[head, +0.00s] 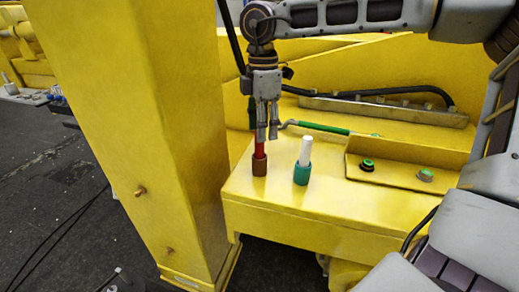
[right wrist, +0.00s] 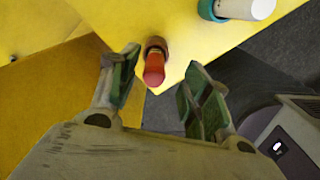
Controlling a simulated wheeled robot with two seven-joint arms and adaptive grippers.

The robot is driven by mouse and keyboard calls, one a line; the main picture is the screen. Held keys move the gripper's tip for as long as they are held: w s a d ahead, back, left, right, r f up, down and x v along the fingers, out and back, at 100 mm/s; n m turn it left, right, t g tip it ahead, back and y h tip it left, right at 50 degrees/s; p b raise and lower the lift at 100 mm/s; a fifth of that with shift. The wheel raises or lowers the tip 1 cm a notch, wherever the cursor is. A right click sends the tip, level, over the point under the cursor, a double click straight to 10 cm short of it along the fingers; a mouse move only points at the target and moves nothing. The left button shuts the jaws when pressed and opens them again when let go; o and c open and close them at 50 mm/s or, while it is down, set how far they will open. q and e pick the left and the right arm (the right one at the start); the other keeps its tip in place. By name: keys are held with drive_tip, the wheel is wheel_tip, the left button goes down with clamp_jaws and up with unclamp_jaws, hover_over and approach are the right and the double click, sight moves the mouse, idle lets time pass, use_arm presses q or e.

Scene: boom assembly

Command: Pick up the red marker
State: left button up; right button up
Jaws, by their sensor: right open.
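The red marker (head: 259,150) stands upright in a brown holder (head: 259,166) near the left edge of the yellow platform. In the right wrist view the red marker (right wrist: 154,68) shows end-on, between and just beyond the fingertips, with the holder (right wrist: 155,45) behind it. My right gripper (head: 267,133) points down over the marker, its fingers at the marker's upper part in the head view. In the right wrist view the gripper (right wrist: 160,85) is open, with a gap between each finger and the marker. My left gripper is not in view.
A white marker (head: 306,150) stands in a teal holder (head: 301,174) just right of the red one. A yellow bracket with green-topped buttons (head: 367,164) is further right. A thick yellow post (head: 150,120) rises close on the left. A green-handled tool (head: 325,128) lies behind.

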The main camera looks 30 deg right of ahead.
sight(259, 147)
drive_tip(key=shift+f, duration=0.15)
drive_tip(key=shift+w+a+f+p, duration=0.2)
drive_tip(key=shift+f+p, duration=0.1)
drive_tip(key=shift+f, duration=0.4)
drive_tip(key=shift+w+a+f+p, duration=0.15)
drive_tip(key=shift+f+p, duration=0.15)
drive_tip(key=shift+f, duration=0.35)
drive_tip(key=shift+d+f, duration=0.15)
drive_tip(key=shift+f, duration=0.95)
clamp_jaws()
